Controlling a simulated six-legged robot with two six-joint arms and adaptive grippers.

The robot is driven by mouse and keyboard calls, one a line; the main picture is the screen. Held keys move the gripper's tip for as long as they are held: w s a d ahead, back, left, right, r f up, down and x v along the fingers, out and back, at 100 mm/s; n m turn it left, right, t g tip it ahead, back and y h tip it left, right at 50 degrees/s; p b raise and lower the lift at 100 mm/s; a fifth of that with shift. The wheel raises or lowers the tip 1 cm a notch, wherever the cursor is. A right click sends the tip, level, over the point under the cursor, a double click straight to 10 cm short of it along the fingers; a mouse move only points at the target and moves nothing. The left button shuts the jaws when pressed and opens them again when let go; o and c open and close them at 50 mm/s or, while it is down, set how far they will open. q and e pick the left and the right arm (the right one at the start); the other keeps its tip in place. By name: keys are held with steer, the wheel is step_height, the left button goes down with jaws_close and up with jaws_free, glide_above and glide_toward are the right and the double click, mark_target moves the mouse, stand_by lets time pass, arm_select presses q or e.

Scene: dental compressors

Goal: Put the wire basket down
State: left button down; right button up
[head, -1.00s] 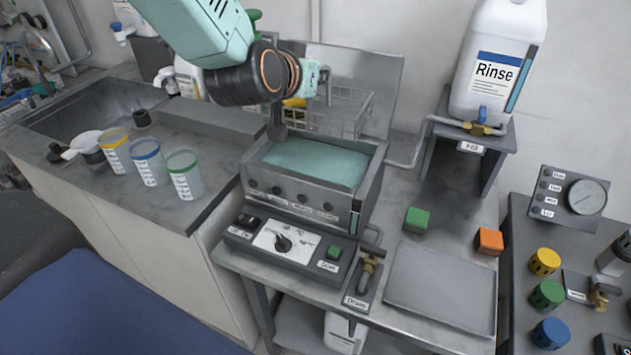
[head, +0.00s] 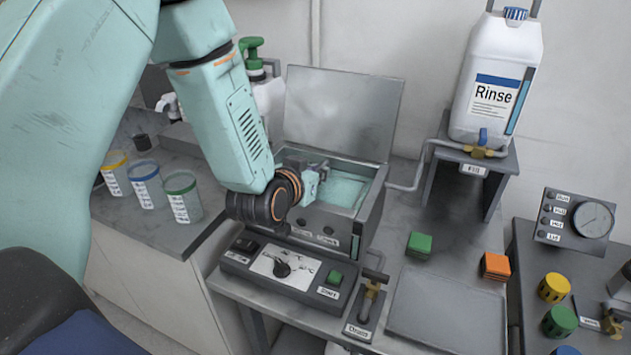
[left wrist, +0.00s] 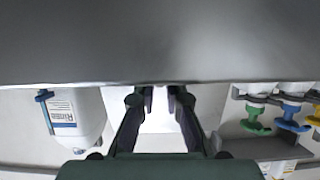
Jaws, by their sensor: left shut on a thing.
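My left gripper (head: 320,170) is low over the open grey bath (head: 368,212), at the bath's left part, and its jaws are shut. The wire basket in its grip cannot be made out clearly now; it appears to be down inside the bath, hidden by my gripper and wrist. Pale teal liquid (head: 346,189) shows to the right of the gripper. In the left wrist view the two dark fingers (left wrist: 160,95) reach toward a broad dark grey surface, with their tips at its edge. My right gripper is not in view.
The bath's raised lid (head: 345,115) stands behind it. A control panel (head: 285,272) lies in front, with a drain valve (head: 370,300) to its right. A Rinse container (head: 490,90) stands at the back right. A flat tray (head: 445,312) is empty. Labelled cups (head: 146,184) stand left.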

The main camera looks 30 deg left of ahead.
arm_select(q)
steer(key=shift+w+f, duration=0.1)
steer(key=shift+f, duration=0.6)
steer(key=shift+w+a+f, duration=0.2)
steer(key=shift+f, duration=0.15)
steer(key=shift+s, duration=0.15)
steer(key=shift+s+d, duration=0.1)
steer(key=c, duration=1.7)
jaws_free()
steer(key=shift+f, duration=0.1)
steer(key=shift+c, duration=0.2)
steer(key=o, duration=0.3)
steer(key=shift+o, duration=0.2)
